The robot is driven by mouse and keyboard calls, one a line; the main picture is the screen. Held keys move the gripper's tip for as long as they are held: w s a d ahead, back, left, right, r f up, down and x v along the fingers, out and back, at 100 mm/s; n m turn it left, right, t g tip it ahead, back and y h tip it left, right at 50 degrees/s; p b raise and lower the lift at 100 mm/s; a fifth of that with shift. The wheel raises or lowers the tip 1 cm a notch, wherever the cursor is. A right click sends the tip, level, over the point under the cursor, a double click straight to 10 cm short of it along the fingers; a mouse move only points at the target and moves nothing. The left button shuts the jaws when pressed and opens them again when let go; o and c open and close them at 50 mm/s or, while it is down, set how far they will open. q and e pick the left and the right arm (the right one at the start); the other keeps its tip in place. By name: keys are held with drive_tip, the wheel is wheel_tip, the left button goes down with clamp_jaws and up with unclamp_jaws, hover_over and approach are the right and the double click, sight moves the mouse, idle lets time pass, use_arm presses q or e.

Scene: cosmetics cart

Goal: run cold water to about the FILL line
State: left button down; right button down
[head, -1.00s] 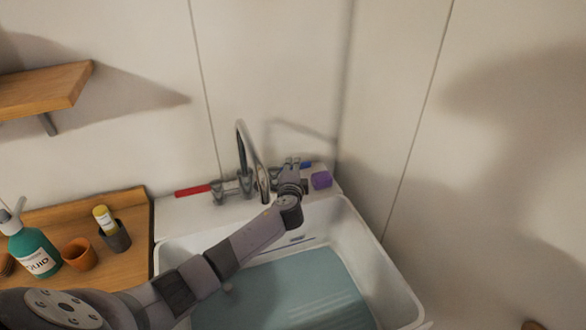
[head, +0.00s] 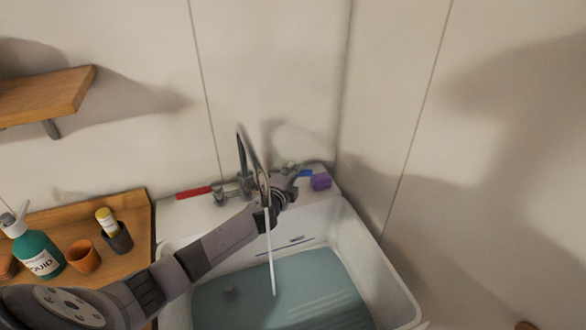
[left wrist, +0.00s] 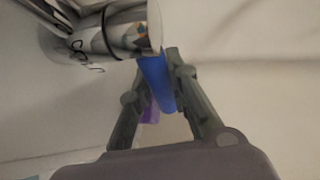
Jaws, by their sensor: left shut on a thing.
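My left gripper (head: 289,177) is shut on the blue tap handle (head: 305,173), right of the spout. In the left wrist view the gripper (left wrist: 157,72) has a finger on each side of the blue handle (left wrist: 158,84). The curved metal faucet (head: 241,150) pours a thin, steady water stream (head: 270,250) into the white sink (head: 400,290). Water (head: 320,285) covers the sink floor. A short dark line mark (head: 296,239) on the back wall shows just above the water; its lettering is too small to read. My right gripper is out of view.
The red handle (head: 193,193) points left. A purple block (head: 321,181) sits on the ledge beside the blue handle. A wooden counter (head: 140,205) at left holds a green pump bottle (head: 40,257), an orange cup (head: 84,256) and a dark cup (head: 119,238). A shelf (head: 45,95) hangs above.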

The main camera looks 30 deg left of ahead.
use_arm(q)
drive_tip(key=shift+s+d+f+m+h, duration=0.1)
drive_tip(key=shift+s+m+h, duration=0.15)
drive_tip(key=shift+m+h, duration=0.4)
drive_tip(key=c, duration=1.5)
unclamp_jaws()
drive_tip(key=v, duration=1.2)
